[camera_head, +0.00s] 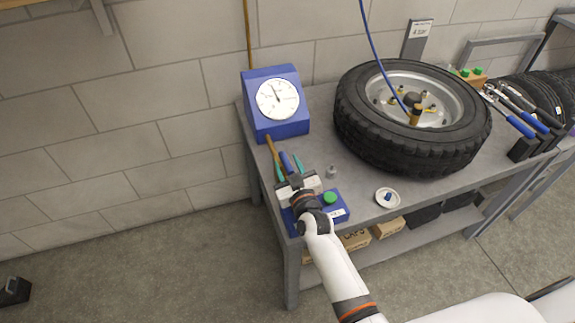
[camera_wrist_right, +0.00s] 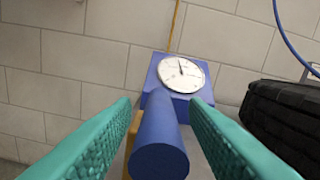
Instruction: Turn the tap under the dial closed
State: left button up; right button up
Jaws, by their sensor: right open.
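The white round dial (camera_head: 278,99) is set in a blue box at the back left of the bench; it also shows in the right wrist view (camera_wrist_right: 181,73). Below it is the tap, with a brass-coloured pipe (camera_head: 271,148) and a blue handle (camera_head: 286,162). In the right wrist view the handle (camera_wrist_right: 158,150) points towards the camera. My right gripper (camera_head: 289,172) is open, its teal fingers on either side of the handle. In the wrist view (camera_wrist_right: 160,118) gaps show beside the handle, so I see no firm grip. My left gripper is not seen.
A tyre on its rim (camera_head: 412,115) lies right of the dial box, with a blue hose above. A blue box with a green button (camera_head: 330,197) is beside my right wrist. A small white dish (camera_head: 389,198) stands near the bench's front edge.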

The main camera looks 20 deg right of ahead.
jog(key=shift+w, duration=0.25)
grip_shut()
